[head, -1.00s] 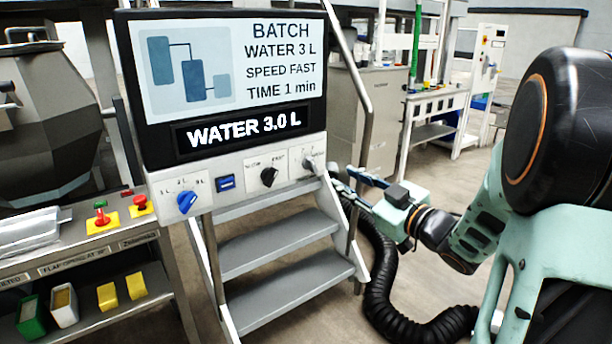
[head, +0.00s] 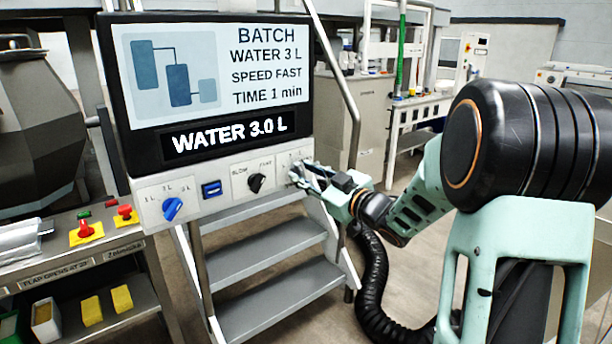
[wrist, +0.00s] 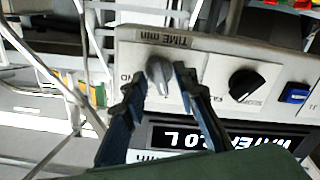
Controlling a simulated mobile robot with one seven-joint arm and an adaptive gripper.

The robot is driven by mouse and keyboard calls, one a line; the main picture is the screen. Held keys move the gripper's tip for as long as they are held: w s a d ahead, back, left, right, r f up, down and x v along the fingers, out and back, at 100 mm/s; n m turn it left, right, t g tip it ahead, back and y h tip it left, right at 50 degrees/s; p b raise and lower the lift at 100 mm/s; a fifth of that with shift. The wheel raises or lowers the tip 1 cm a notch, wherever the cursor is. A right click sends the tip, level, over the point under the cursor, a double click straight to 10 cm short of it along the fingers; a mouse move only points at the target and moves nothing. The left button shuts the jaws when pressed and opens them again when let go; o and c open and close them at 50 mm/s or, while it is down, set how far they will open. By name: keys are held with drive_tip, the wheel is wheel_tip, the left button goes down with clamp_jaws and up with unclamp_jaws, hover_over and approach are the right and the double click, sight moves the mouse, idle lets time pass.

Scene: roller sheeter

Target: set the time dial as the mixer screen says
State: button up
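The mixer screen (head: 220,75) reads BATCH, WATER 3 L, SPEED FAST, TIME 1 min; a strip below it shows WATER 3.0 L. The grey time dial (wrist: 158,72) is under the "TIME min" label in the wrist view, at the panel's right end in the head view, mostly hidden there by my fingers. My gripper (head: 302,176) is at the dial from the right. In the wrist view my gripper (wrist: 161,76) is open, one finger on each side of the dial; I cannot tell if they touch it. The dial's exact setting is not readable.
The black speed knob (head: 257,183), blue button (head: 211,189) and blue water knob (head: 172,208) are left of the time dial. Grey steps (head: 265,250) stand below the panel, with a handrail (head: 352,110) behind my gripper.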

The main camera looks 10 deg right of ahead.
clamp_jaws()
drive_tip(key=shift+f+b, duration=0.15)
drive_tip(key=shift+b, duration=0.15)
drive_tip(key=shift+n+b, duration=0.3)
drive_tip(key=shift+n, duration=0.1)
drive_tip(key=n+b, duration=0.3)
drive_tip(key=shift+f, duration=0.15)
drive_tip(key=n+b, duration=0.2)
drive_tip(key=b, duration=0.1)
drive_tip(key=shift+d+r+n+b, duration=0.1)
drive_tip(key=shift+r+n+b, duration=0.1)
drive_tip(key=shift+n+b, duration=1.2)
drive_tip(key=shift+n, duration=0.3)
